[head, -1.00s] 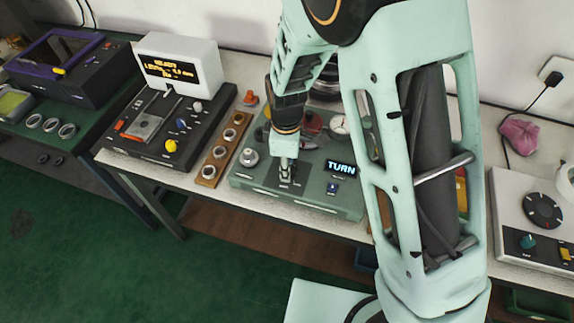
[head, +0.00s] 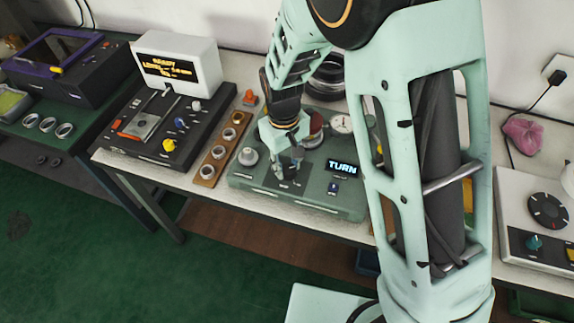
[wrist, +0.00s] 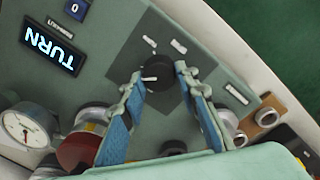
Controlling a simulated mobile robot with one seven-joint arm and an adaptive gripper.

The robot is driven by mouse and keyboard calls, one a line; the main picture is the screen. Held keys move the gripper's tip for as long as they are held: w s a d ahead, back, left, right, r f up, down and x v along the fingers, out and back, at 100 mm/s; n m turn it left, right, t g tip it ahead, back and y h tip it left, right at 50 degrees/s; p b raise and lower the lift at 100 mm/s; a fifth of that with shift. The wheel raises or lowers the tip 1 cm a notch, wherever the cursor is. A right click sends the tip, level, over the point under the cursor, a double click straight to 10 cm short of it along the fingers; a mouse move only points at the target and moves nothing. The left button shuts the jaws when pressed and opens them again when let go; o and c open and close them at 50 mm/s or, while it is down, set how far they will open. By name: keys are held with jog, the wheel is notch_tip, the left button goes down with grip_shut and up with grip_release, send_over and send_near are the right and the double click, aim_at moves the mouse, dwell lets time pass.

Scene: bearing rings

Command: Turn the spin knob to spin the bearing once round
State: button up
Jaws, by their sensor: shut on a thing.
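The spin knob (wrist: 160,82) is a round black knob with a white pointer mark, standing on a dark grey square panel of the green tester (head: 248,184). In the wrist view my gripper (wrist: 159,74) has one blue-padded finger on each side of the knob and is shut on it. In the head view my gripper (head: 287,174) points down at the front of the tester, and the knob is mostly hidden by the fingers. The tester's display (head: 342,168) reads TURN; it also shows in the wrist view (wrist: 51,45).
A dial gauge (head: 341,124) and a red-topped part (wrist: 77,151) stand behind the gripper on the tester. A wooden strip with rings (head: 209,172) and a black instrument with a white display box (head: 178,62) lie to the left. A pink cloth (head: 523,133) lies right.

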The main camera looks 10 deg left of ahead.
jog(key=m, duration=0.3)
jog(key=shift+m, duration=0.4)
jog(key=m, duration=0.3)
jog(key=shift+w+m+b, duration=0.1)
jog(key=shift+m+b, duration=0.2)
jog(key=m, duration=0.3)
jog(key=shift+m, duration=0.3)
jog(key=shift+d+m+g+p, duration=0.1)
jog(key=shift+m+g+p, duration=0.2)
jog(key=shift+m, duration=1.5)
jog(key=o, duration=1.1)
jog(key=shift+o, duration=0.2)
